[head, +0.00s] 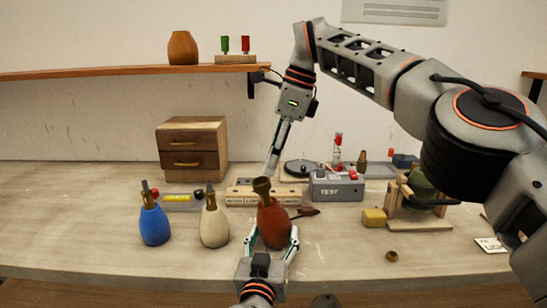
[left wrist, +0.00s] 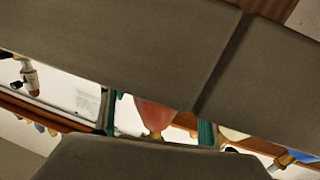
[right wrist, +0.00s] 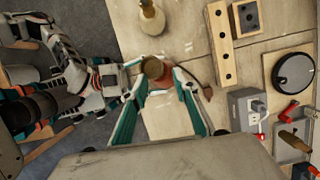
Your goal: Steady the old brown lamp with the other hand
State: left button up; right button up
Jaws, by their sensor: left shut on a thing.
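The old brown lamp (head: 272,222) is a red-brown bottle shape with a dark brass neck, standing near the front middle of the table. My left gripper (head: 268,238) is shut on its body from the front, one finger on each side. The body also shows between the left fingers in the left wrist view (left wrist: 155,117). My right gripper (head: 270,172) comes down from above to the lamp's neck. In the right wrist view its fingers (right wrist: 160,80) are spread, with the lamp's round top (right wrist: 153,69) between the tips. I cannot tell whether they touch it.
A cream lamp (head: 214,227) and a blue lamp (head: 154,225) stand to the left. Behind are a wooden block with holes (head: 245,195), a grey tester box (head: 337,188) and a drawer unit (head: 192,150). A yellow block (head: 374,217) and small brass ring (head: 392,256) lie right.

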jog(key=o, duration=0.3)
jog(key=shift+s+a+f, duration=0.1)
jog(key=shift+s+a, duration=0.05)
jog(key=shift+s+f+m, duration=0.1)
jog(key=shift+s+m, duration=0.2)
jog(key=shift+m, duration=0.1)
jog(key=m+t+h, duration=0.1)
jog(key=m+t, duration=0.3)
jog(key=m, duration=0.1)
send_near(263, 183)
jog(key=x, duration=0.2)
jog(key=s+x, duration=0.1)
jog(key=x, duration=0.4)
jog(key=shift+s+a+f, duration=0.2)
jog(key=shift+f, duration=0.4)
